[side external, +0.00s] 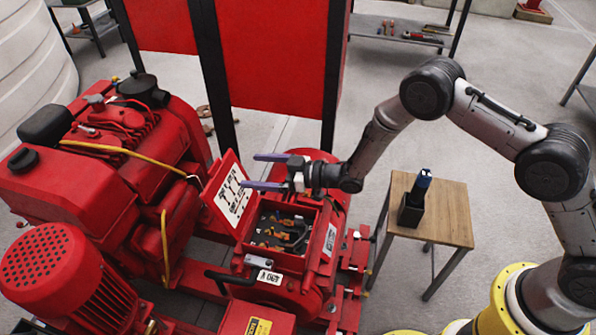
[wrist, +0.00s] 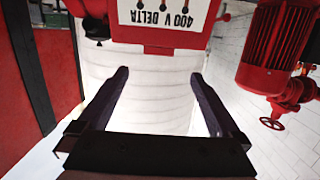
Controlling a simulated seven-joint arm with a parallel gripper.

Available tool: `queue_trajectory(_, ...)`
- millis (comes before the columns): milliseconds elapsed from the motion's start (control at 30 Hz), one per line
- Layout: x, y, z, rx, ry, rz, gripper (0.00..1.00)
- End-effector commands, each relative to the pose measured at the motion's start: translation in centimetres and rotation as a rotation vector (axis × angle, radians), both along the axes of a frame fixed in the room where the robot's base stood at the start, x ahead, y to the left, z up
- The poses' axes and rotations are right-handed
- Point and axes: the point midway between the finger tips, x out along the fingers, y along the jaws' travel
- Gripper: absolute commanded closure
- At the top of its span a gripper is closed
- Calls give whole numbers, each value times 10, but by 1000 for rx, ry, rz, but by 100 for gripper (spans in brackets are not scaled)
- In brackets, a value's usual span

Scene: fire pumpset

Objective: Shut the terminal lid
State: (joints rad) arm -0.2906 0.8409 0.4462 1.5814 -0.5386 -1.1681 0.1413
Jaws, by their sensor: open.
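The terminal lid (side external: 231,198) is red with a white label on its inner face. It stands open, tilted up on the left side of the red terminal box (side external: 328,235). Dark wiring and brass-coloured terminals (side external: 284,228) show inside the open box. My gripper (side external: 249,171) is open and empty, above the box, its two purple-grey fingers pointing left toward the lid's upper part. In the wrist view the lid (wrist: 170,42) shows upside down at the top, with "400 V DELTA" on its label, beyond the open fingers (wrist: 160,78). I see no contact between fingers and lid.
A red engine (side external: 95,170) and a red ribbed motor (side external: 60,275) stand to the left. Red panels (side external: 270,55) on black posts rise behind. A small wooden table (side external: 448,215) with a black holder (side external: 411,212) stands right of the box.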

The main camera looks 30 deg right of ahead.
Motion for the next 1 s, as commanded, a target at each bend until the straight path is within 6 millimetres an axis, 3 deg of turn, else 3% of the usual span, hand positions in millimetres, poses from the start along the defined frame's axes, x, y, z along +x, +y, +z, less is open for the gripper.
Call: queue_trajectory(1000, -44, -45, 13, 0, 0, -1, 0)
